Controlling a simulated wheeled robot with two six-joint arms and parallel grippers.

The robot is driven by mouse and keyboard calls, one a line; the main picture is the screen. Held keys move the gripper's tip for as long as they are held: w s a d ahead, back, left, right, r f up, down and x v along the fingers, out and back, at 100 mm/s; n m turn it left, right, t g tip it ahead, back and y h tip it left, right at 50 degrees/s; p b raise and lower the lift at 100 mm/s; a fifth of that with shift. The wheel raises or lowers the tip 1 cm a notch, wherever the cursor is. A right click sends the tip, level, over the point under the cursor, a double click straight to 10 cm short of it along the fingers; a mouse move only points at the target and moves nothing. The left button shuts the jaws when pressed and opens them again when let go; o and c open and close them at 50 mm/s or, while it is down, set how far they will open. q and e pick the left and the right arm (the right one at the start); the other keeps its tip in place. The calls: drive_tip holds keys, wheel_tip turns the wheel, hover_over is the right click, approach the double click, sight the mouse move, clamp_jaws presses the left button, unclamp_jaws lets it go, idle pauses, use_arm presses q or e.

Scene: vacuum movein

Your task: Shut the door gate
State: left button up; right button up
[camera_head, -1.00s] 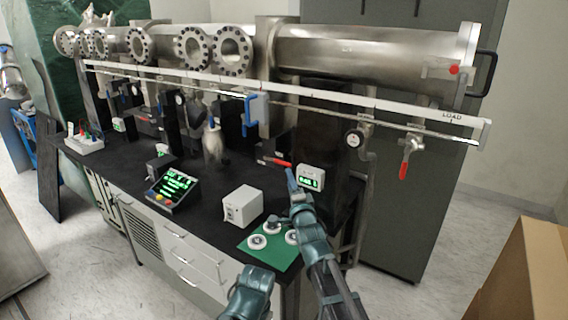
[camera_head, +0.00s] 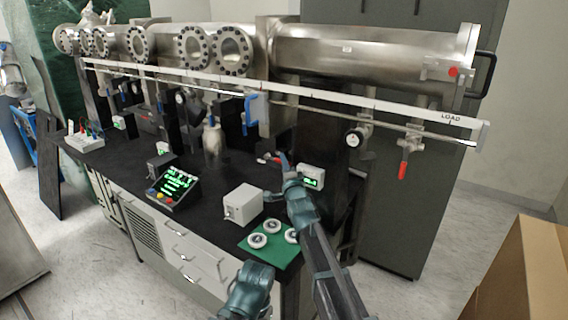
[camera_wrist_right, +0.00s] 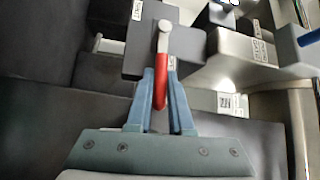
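The door gate's panel is not clearly visible in either view. A red lever handle (camera_wrist_right: 160,84) hangs from a pale pivot on a dark valve block (camera_wrist_right: 190,45) in the right wrist view. My right gripper (camera_wrist_right: 163,75) has one finger on each side of this lever and looks closed on it.
A small display box (camera_head: 311,177) stands close to the right of my gripper. A white box (camera_head: 243,204) and a green mat (camera_head: 270,250) with white discs lie on the black bench. A long rail (camera_head: 330,100) and a steel tube (camera_head: 370,52) run above.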

clamp_jaws()
idle(1.1)
drive_tip(key=shift+f+b, duration=0.4)
drive_tip(key=shift+b, duration=0.25)
drive_tip(key=shift+w+a+f+m+t+h+b, duration=0.15)
drive_tip(key=shift+f+m+t+h+b, duration=0.55)
drive_tip(key=shift+m+b, duration=0.9)
drive_tip(key=shift+w+a+f+m+t+h+b, duration=0.15)
drive_tip(key=shift+f+m+t+h+b, duration=0.6)
drive_tip(key=shift+b, duration=1.5)
drive_tip(key=shift+w+a+f+m+t+h+b, duration=0.1)
drive_tip(key=shift+a+f+m+t+h+b, duration=0.2)
drive_tip(key=shift+m+t+b, duration=1.05)
drive_tip(key=shift+g+b, duration=0.4)
drive_tip(key=shift+b, duration=0.15)
drive_tip(key=o, duration=0.5)
unclamp_jaws()
